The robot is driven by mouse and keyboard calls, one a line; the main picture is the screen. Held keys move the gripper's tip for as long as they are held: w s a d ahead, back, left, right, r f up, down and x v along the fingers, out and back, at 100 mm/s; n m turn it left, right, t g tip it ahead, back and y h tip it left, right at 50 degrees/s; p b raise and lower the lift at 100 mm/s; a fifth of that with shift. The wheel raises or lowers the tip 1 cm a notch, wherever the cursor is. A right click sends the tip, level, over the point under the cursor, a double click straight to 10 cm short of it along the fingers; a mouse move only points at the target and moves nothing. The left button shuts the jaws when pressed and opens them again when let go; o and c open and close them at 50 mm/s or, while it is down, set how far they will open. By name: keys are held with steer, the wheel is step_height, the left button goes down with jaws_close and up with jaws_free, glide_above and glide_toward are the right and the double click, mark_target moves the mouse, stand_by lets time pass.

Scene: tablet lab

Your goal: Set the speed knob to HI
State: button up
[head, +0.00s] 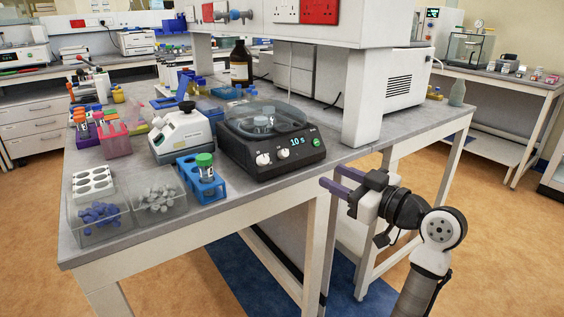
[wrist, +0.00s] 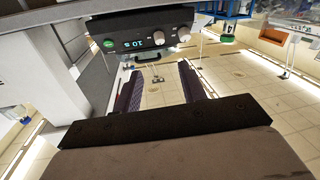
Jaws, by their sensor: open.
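A black centrifuge (head: 270,165) with a clear domed lid stands at the bench's front edge. Its front has two pale knobs: the left knob (head: 263,159) and the right knob (head: 283,153). A display (head: 297,141) beside them reads "10 s". Both knobs show upside down in the wrist view, one nearer the display (wrist: 157,42) and one farther (wrist: 184,34). Labels and knob settings are too small to read, so I cannot tell which sets speed. My gripper (head: 330,175) is open and empty, right of the centrifuge and off the bench edge. Its fingers (wrist: 161,68) touch neither knob.
A blue rack (head: 190,178) with a green-capped tube stands left of the centrifuge. A white instrument (head: 180,135) and clear bins of caps (head: 100,228) are farther left. A white upright (head: 362,100) rises right of the centrifuge. The space before the bench is clear.

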mark_target(287, 155)
steer(key=p+x, duration=0.2)
steer(key=x, duration=1.1)
steer(key=shift+w+a+f, duration=0.15)
steer(key=shift+w, duration=0.1)
steer(key=shift+c, duration=0.4)
jaws_close()
